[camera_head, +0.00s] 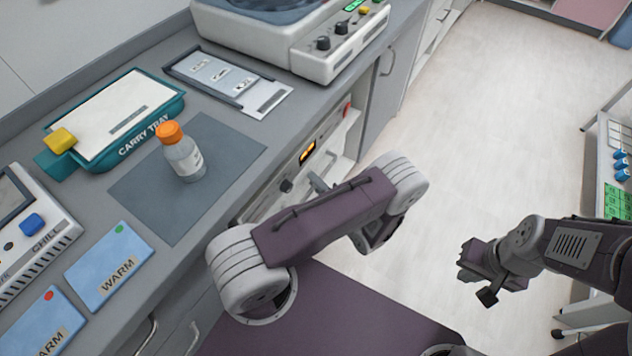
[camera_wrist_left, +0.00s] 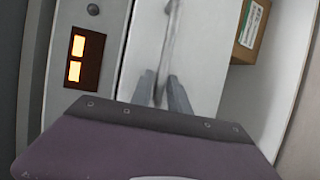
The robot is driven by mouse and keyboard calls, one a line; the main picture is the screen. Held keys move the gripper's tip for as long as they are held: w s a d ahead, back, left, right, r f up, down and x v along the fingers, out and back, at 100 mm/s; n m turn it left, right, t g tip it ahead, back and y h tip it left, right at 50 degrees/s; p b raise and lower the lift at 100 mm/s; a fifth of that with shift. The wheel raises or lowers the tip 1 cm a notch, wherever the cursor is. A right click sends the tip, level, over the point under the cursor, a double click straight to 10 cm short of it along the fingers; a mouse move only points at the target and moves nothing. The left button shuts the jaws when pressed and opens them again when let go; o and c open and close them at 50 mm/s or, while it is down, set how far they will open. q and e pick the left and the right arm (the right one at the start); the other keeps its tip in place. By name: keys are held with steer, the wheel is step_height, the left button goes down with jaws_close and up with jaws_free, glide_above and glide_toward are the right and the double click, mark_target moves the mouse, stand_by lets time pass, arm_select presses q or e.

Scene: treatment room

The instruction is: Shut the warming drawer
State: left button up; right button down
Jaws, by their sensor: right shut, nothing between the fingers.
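The warming drawer stands in the counter's front, partly hidden by my left arm in the head view. A white part of it (camera_head: 341,146) shows there, beside a lit orange display (camera_head: 307,152). In the left wrist view, its pale front (camera_wrist_left: 140,45) carries a bar handle (camera_wrist_left: 169,40). To the right of the front is a white space with a cardboard box (camera_wrist_left: 251,28), so the drawer appears open. My left gripper (camera_wrist_left: 161,88) has its two fingers at the handle's near end, with a narrow gap; contact is unclear. My right gripper (camera_head: 480,275) is shut and empty, over the floor.
The counter holds a carry tray (camera_head: 168,108), an orange-capped bottle (camera_head: 184,158) on a grey mat (camera_head: 232,152), and blue WARM cards (camera_head: 110,262). A machine (camera_head: 335,50) stands at the back. A cart (camera_head: 602,165) is at right. The floor between is clear.

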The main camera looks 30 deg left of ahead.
arm_select(q)
steer(key=shift+a+r, duration=0.1)
steer(key=shift+r, duration=0.05)
steer(key=p+v, duration=0.1)
steer(key=v, duration=0.8)
